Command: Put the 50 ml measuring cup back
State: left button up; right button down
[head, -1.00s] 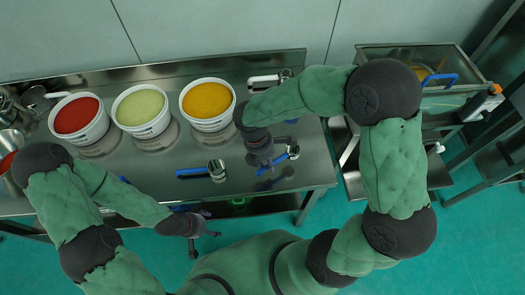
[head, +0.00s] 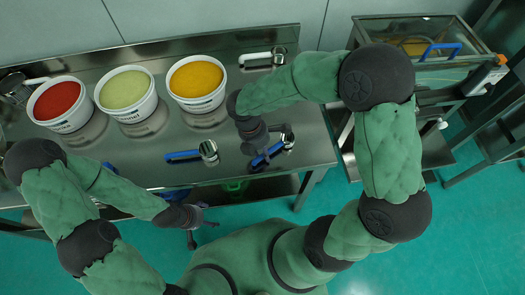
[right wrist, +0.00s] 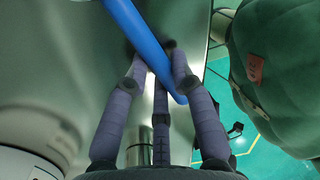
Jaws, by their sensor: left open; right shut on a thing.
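A metal measuring cup (head: 287,137) with a blue handle is at my right gripper (head: 259,155), near the table's front right. My right gripper is shut on the blue handle, which crosses between its fingers in the right wrist view (right wrist: 138,35). I cannot tell whether this cup touches the table. A second metal cup (head: 209,151) with a blue handle lies on the table to the left. No size marks are readable, so I cannot tell which is the 50 ml one. My left gripper (head: 205,223) is open and empty in front of the table's front edge.
Tubs of red (head: 58,103), light green (head: 126,93) and yellow (head: 197,82) material stand along the table (head: 238,95). A white-handled metal item (head: 263,58) is at the back right. The glass-topped sieve machine (head: 415,60) stands further right, beyond a gap.

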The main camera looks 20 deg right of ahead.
jog(key=shift+f, duration=0.25)
dwell(0.5)
jog(key=c, duration=1)
grip_release()
jog(key=o, duration=0.5)
jog(key=shift+o, duration=0.2)
jog(key=shift+r, duration=0.2)
jog(key=shift+r+p, duration=3.35)
jog(key=shift+p, duration=0.15)
